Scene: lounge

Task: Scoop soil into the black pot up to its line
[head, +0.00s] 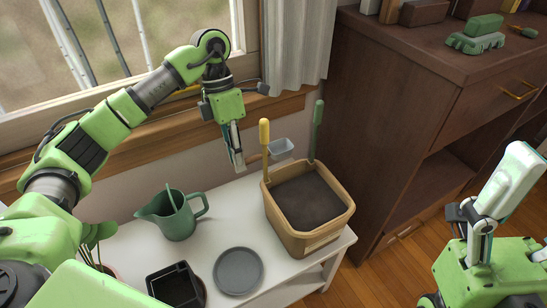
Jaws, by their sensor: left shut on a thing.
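My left gripper (237,160) points down above the back of the white table, left of the soil bin. I cannot tell whether the scoop holds soil. The tan bin (300,238) is filled with dark soil (308,199). The square black pot (175,284) stands at the front left of the table; its line and soil level cannot be made out. My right gripper (514,170) is at the right edge, away from the table; its finger opening is unclear.
A yellow-handled tool (264,134) and a green-handled tool (317,128) stand upright at the bin's back. A plant (95,240) is at left. A dark cabinet (400,120) stands right.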

